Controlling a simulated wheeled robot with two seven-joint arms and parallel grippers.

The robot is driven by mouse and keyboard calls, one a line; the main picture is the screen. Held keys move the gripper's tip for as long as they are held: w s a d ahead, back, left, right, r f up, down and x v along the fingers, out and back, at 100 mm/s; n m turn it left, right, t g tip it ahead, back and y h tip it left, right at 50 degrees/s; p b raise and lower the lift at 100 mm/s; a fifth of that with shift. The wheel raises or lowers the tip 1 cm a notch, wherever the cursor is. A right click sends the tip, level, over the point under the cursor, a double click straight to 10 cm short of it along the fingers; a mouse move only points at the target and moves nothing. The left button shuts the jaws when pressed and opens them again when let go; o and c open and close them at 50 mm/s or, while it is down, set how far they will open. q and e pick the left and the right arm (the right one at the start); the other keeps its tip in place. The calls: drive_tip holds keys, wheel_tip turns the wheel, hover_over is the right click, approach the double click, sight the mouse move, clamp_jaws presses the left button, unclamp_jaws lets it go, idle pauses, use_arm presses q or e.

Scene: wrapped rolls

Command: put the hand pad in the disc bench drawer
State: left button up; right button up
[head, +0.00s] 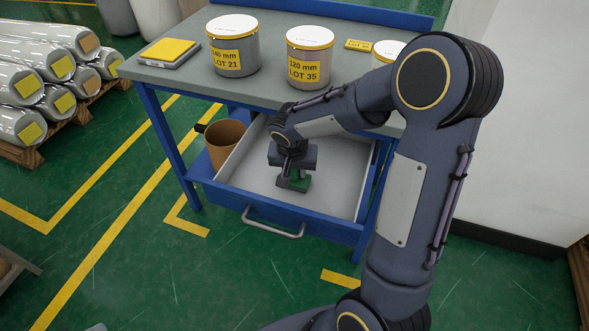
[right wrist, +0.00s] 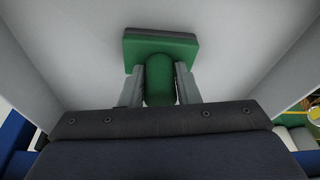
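The hand pad, a green block with a rounded green grip, is inside the open drawer in the head view (head: 299,184) and the right wrist view (right wrist: 160,50). My right gripper (head: 291,180) reaches down into the drawer. Its two fingers (right wrist: 160,88) are closed on both sides of the pad's grip. I cannot tell whether the pad touches the drawer floor. The disc bench drawer (head: 335,190) is pulled out, with a pale inside, a blue front and a grey handle (head: 273,223). My left gripper is out of view.
On the bench top (head: 180,77) stand the LOT 21 tub (head: 233,48), the LOT 35 tub (head: 310,60), a partly hidden tub (head: 388,50) and a yellow-topped stack (head: 169,53). A brown cup (head: 224,145) sits left of the drawer. Wrapped rolls (head: 45,65) lie on a pallet at left.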

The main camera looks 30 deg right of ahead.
drive_tip(key=o, duration=0.4)
drive_tip(key=shift+c, duration=0.2)
drive_tip(key=shift+r+p, duration=0.35)
drive_tip(key=shift+p, duration=0.05)
drive_tip(key=p+v, duration=0.2)
drive_tip(key=v, duration=0.9)
drive_tip(key=s+a+r+n+t+y, duration=0.1)
drive_tip(key=s+a+n+y, duration=0.1)
drive_tip(key=s, duration=0.7)
drive_tip(key=s+a+r+n+t+y, duration=0.1)
drive_tip(key=s+a+n+t+y, duration=0.1)
drive_tip(key=s, duration=0.8)
drive_tip(key=shift+s+a+r+n+y, duration=0.35)
drive_tip(key=shift+a+n+y, duration=0.35)
drive_tip(key=shift+n+y, duration=0.25)
drive_tip(key=shift+r, duration=0.1)
